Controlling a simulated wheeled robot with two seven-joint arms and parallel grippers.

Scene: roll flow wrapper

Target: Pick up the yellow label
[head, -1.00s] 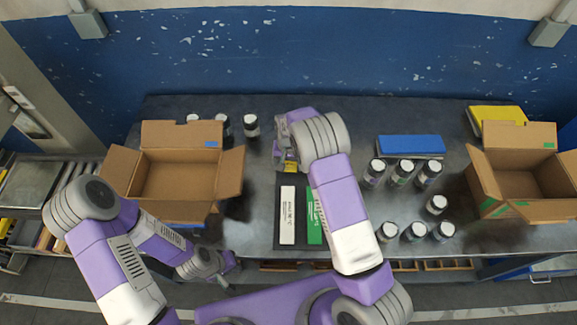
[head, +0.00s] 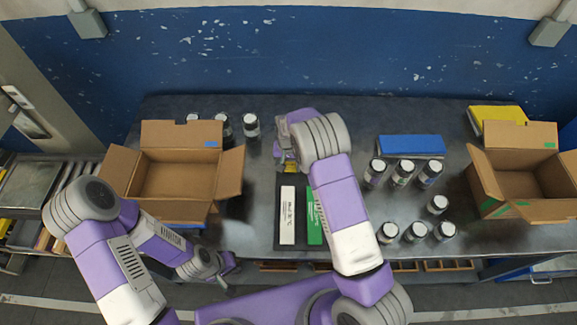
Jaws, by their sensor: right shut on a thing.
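The yellow label (head: 291,169) shows as a small patch at the far end of the black tray (head: 283,247), mostly hidden by my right gripper. My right gripper (head: 284,161) is shut on the yellow label, its wrist covering much of the fingers. A white label strip (head: 288,215) and a green label strip (head: 314,217) lie side by side in the tray. My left gripper (head: 228,272) hangs low at the table's front edge, apart from the labels; its finger opening is too small to tell.
An open cardboard box (head: 178,180) with a blue mark stands left, and another box (head: 515,178) with green marks stands right. Several dark bottles (head: 403,173) with white lids stand right of the tray. A blue block (head: 411,146) lies behind them.

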